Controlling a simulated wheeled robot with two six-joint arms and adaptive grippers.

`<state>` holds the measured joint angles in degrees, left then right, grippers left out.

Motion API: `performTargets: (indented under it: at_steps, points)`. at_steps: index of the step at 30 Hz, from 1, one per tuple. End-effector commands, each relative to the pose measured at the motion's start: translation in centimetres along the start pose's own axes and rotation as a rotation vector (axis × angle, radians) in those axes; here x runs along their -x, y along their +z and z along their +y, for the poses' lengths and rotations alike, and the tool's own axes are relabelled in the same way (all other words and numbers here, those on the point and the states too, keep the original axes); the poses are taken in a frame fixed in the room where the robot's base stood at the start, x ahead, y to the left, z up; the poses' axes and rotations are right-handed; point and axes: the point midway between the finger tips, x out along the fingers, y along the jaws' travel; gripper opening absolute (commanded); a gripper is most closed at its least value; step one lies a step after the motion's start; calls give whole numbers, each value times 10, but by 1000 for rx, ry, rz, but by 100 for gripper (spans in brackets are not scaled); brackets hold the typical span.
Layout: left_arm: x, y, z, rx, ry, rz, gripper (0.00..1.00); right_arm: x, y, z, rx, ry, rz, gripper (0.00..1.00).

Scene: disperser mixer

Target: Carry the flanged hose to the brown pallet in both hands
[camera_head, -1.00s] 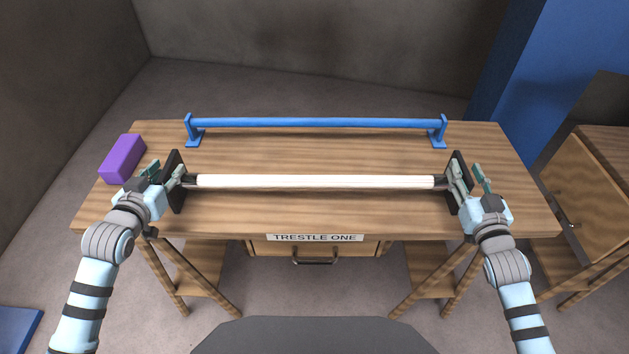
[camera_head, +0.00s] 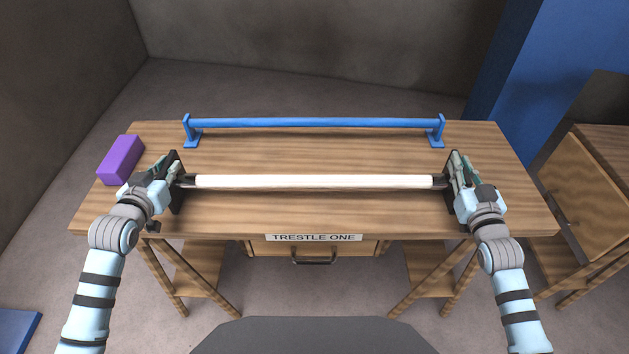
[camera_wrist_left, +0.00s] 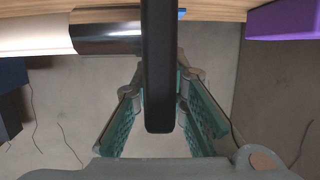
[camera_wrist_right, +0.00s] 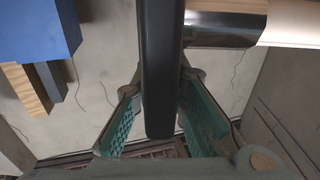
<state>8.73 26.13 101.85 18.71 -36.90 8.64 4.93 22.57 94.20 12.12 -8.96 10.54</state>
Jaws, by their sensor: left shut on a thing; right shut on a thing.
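The flanged hose is a white tube (camera_head: 314,181) with dark ends and a black flange plate at each end. It lies left to right over the wooden table, near its front half; I cannot tell if it touches the top. My left gripper (camera_head: 168,173) is shut on the left flange (camera_head: 177,194), which stands on edge between the fingers in the left wrist view (camera_wrist_left: 159,70). My right gripper (camera_head: 460,174) is shut on the right flange (camera_head: 449,194), also between the fingers in the right wrist view (camera_wrist_right: 160,70). I make out no brown pallet.
The table (camera_head: 310,215) bears a "TRESTLE ONE" label (camera_head: 314,238). A blue bar on two feet (camera_head: 314,123) stands behind the hose. A purple block (camera_head: 120,160) sits at the left edge, close to my left gripper. A wooden cabinet (camera_head: 588,185) stands at right by a blue column (camera_head: 550,80).

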Motion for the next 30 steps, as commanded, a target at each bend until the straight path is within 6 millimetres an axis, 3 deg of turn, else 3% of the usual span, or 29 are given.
performTargets:
  at_steps: [11, 22, 30]
  points:
    - [2, -7, 0, 0, 1, 5, 0, 0, -8, 0, 1, -1, 5, 0]
    - [15, -49, 0, -1, 1, 5, 0, 0, -52, 0, 1, -1, 5, 0]
    - [15, -50, 0, -1, 1, 5, 0, 0, -52, 0, 1, -1, 5, 0]
